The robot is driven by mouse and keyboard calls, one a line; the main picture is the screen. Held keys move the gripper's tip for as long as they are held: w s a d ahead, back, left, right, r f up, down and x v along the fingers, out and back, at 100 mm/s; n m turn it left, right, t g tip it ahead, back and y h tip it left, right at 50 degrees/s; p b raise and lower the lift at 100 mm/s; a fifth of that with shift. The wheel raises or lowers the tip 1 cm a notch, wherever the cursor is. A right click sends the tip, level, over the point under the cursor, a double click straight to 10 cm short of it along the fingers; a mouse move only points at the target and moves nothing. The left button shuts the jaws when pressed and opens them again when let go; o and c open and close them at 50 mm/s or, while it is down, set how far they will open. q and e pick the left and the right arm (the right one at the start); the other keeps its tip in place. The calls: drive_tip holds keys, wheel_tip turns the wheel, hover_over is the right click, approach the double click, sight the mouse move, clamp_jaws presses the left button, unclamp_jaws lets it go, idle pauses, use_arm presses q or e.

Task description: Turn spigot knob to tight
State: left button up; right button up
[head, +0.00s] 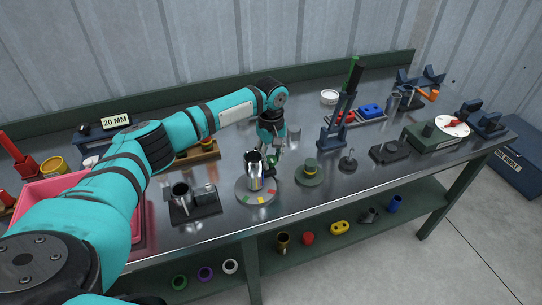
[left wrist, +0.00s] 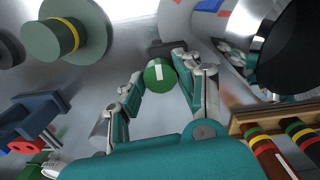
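The spigot knob (left wrist: 159,75) is a round green cap with a white line across its face, seen in the left wrist view. My left gripper (left wrist: 161,68) has its two fingers spread on either side of the knob, with a small gap visible on the right; whether the left finger touches it I cannot tell. In the head view my left gripper (head: 270,166) points down just behind and right of a shiny metal canister (head: 254,172), and largely hides the knob. The canister stands on a grey disc (head: 243,193) with coloured marks. My right gripper is not in view.
A green stepped piece with a yellow band (head: 309,173) stands right of the disc. A tall dark press (head: 342,110) stands behind.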

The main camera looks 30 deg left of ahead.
use_arm(q)
drive_tip(key=c, duration=0.5)
drive_tip(key=shift+r+m+p, duration=0.2)
drive_tip(key=shift+m+p, duration=0.5)
drive_tip(key=shift+p, duration=0.45)
drive_tip(key=m+p, duration=0.3)
drive_tip(key=shift+m+p, duration=0.8)
drive_tip(key=shift+m, duration=0.2)
drive_tip(key=m+p, duration=0.1)
drive_tip(key=m, duration=0.1)
drive_tip(key=shift+m, duration=0.4)
drive_tip(key=m+p, duration=0.1)
drive_tip(key=m, duration=0.1)
drive_tip(key=shift+f+m, duration=0.1)
drive_tip(key=shift+m, duration=0.2)
drive_tip(key=m+p, duration=0.1)
drive_tip(key=m, duration=0.2)
drive_tip(key=shift+m, duration=1.4)
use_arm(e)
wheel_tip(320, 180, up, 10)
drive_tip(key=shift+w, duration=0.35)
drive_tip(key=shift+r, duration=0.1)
